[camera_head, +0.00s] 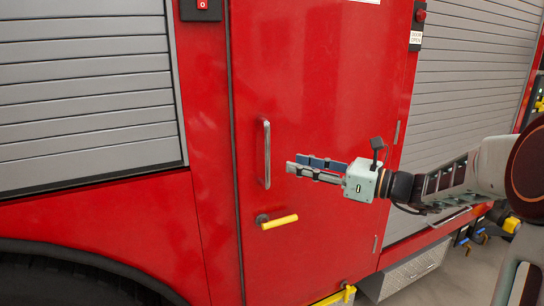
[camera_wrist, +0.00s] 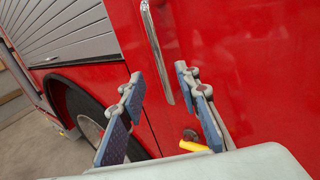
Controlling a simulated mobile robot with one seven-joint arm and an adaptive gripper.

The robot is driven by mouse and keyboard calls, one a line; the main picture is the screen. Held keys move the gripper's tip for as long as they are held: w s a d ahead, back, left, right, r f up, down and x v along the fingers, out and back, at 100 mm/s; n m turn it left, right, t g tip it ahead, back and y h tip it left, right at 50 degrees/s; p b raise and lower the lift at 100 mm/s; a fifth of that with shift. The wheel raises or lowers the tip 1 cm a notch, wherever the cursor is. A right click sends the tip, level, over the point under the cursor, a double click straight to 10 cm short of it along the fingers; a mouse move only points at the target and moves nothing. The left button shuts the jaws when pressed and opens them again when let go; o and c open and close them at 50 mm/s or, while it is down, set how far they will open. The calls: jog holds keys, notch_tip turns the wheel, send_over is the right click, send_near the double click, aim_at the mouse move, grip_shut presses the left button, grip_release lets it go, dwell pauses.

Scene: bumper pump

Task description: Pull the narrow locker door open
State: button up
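The narrow locker door (camera_head: 318,100) is a tall red panel that sits flush with the red body around it, and it looks closed. A vertical metal bar handle (camera_head: 266,153) is on its left side; it also shows in the wrist view (camera_wrist: 158,50). Below it is a yellow lever handle (camera_head: 279,222), partly hidden behind my gripper in the wrist view (camera_wrist: 194,146). My gripper (camera_head: 292,163) is just right of the bar handle in the head view. Its two blue-padded fingers are apart with nothing between them. I cannot tell the exact gap to the door.
Grey roller shutters stand left (camera_head: 80,85) and right (camera_head: 470,90) of the door. A wheel arch (camera_head: 80,255) is at lower left. A grey step (camera_head: 410,272) juts out at lower right.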

aim_at(267, 157)
jog(key=x, duration=1)
jog(key=shift+p, duration=0.4)
jog(key=shift+d, duration=0.1)
grip_shut()
